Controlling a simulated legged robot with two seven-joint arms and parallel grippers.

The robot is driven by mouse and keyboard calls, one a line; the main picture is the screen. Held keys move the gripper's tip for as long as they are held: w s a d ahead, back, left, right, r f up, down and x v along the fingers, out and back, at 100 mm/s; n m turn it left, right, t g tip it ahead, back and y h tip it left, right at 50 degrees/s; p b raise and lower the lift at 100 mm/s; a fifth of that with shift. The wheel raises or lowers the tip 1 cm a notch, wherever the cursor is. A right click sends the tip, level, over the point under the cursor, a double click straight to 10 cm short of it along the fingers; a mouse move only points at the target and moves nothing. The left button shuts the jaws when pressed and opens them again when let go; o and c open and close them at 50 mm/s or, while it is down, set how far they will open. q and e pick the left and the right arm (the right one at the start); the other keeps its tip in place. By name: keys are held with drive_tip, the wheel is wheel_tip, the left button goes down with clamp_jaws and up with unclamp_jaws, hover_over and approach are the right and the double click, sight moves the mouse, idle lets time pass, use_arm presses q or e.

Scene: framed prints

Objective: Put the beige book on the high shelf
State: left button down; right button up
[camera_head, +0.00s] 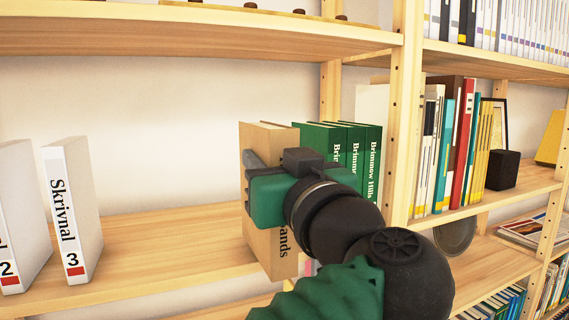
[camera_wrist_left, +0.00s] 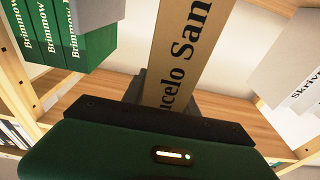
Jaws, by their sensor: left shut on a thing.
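The beige book (camera_head: 285,249) is upright at the shelf (camera_head: 170,242), just left of several green books (camera_head: 357,140). My left gripper (camera_head: 262,165) is shut on it, with its fingers across the spine side. In the left wrist view the beige book (camera_wrist_left: 182,50) stands straight out from the gripper (camera_wrist_left: 155,95), its spine lettering partly visible. The gripper hides part of the book, and I cannot tell whether its bottom rests on the shelf. My right gripper is not in view.
White binders (camera_head: 74,210) stand on the left of the same shelf, with a clear stretch between them and the beige book. A higher shelf board (camera_head: 200,38) runs above. A wooden post (camera_head: 403,110) stands to the right, with colourful books (camera_head: 465,140) beyond it.

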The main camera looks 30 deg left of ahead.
use_arm(q)
drive_tip(key=f+p+x, duration=0.1)
drive_tip(key=f+x, duration=0.1)
drive_tip(key=x, duration=0.8)
drive_tip(key=shift+w+a+f+p, duration=0.15)
drive_tip(key=shift+w+f+p, duration=0.1)
drive_tip(key=shift+w+p, duration=0.1)
idle(0.3)
drive_tip(key=c, duration=0.9)
unclamp_jaws()
drive_tip(key=shift+s, duration=0.1)
drive_tip(key=shift+f, duration=0.1)
